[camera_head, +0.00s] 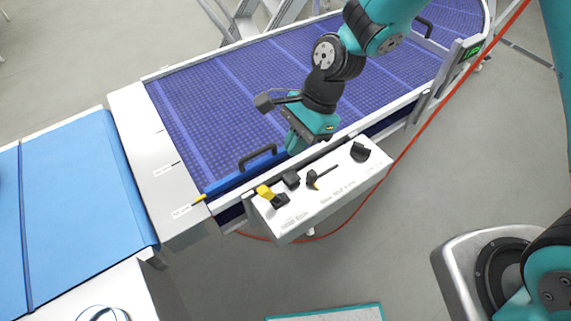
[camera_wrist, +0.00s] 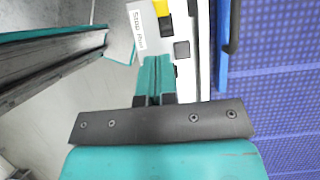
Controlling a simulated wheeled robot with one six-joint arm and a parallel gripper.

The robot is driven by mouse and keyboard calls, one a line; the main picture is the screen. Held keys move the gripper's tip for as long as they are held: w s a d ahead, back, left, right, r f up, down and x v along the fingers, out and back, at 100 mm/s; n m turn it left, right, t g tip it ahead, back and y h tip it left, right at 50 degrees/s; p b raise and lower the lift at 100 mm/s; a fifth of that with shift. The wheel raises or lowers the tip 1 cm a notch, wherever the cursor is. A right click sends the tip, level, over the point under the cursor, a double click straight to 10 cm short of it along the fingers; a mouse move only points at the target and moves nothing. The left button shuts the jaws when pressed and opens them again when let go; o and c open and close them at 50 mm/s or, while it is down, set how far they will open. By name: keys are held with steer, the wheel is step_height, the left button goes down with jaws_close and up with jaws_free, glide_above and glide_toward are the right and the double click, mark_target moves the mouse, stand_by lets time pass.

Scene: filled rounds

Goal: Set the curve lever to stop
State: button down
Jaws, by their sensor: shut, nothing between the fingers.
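The white control box (camera_head: 305,210) is fixed to the near side of the conveyor. It carries a lever with a yellow handle (camera_head: 265,192), a small black block (camera_head: 291,180), a thin black lever (camera_head: 318,177) and a black knob (camera_head: 359,152). I cannot tell from the small labels which is the curve lever. My gripper (camera_head: 293,149) is shut and empty, above the conveyor edge just behind the box. In the wrist view, my gripper's fingers (camera_wrist: 155,62) are together, near the box's white face (camera_wrist: 141,15). The yellow handle (camera_wrist: 161,8) shows beyond them.
The purple mesh belt (camera_head: 200,100) runs behind the box. A blue bar with a black handle (camera_head: 257,157) lies just left of my gripper. A blue belt (camera_head: 85,195) is at the left. A red cable (camera_head: 410,148) runs past the box.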

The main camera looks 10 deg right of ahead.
steer(key=shift+v, duration=1.65)
steer(key=shift+s+a, duration=0.1)
steer(key=s+d+r+n+t+b, duration=0.1)
steer(key=s+d+r+n+b, duration=0.3)
steer(key=s+n, duration=0.3)
steer(key=s+d+r+n+t+b, duration=0.1)
steer(key=s+d+r+n+b, duration=0.3)
steer(key=s+n, duration=0.4)
steer(key=n, duration=0.4)
steer(key=shift+r, duration=0.3)
steer(key=shift+w+d, duration=0.1)
